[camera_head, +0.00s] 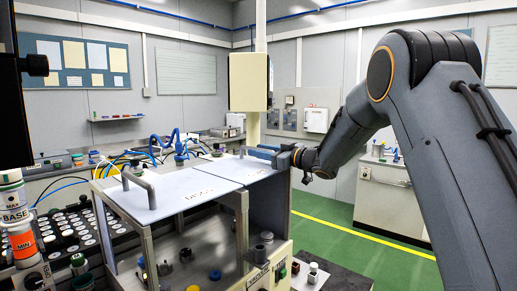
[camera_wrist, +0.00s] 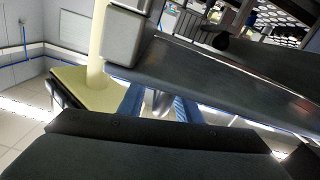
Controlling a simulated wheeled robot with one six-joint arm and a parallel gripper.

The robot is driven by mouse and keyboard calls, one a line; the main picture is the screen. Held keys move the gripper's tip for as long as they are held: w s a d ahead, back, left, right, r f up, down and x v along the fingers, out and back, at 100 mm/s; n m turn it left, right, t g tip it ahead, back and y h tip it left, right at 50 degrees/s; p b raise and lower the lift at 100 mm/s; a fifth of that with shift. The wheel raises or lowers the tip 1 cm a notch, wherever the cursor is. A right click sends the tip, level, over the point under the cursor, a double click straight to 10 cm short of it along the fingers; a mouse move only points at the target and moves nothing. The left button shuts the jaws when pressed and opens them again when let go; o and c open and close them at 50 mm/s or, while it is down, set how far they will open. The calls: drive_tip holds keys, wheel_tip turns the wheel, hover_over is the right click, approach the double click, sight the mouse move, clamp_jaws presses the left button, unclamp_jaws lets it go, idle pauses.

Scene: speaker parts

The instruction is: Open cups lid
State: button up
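A white-topped cabinet stands in front of me in the head view. I cannot tell which is the cups lid. My gripper (camera_head: 258,151) is at the far right edge of the second lid, with blue fingers pointing left. In the wrist view, the fingers of my gripper (camera_wrist: 157,104) are apart, with a grey rounded piece between them. Whether they touch it is unclear.
A rack with several small round parts (camera_head: 70,230) and labelled cylinders (camera_head: 18,220) stand at the left. Loose parts lie inside the cabinet's open front. A beige box on a post (camera_head: 248,82) rises behind. Green floor (camera_head: 345,243) is clear at the right.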

drive_tip(key=shift+w+a, duration=0.3)
drive_tip(key=shift+a, duration=0.05)
drive_tip(key=shift+c, duration=0.3)
clamp_jaws()
drive_tip(key=shift+a+r, duration=0.1)
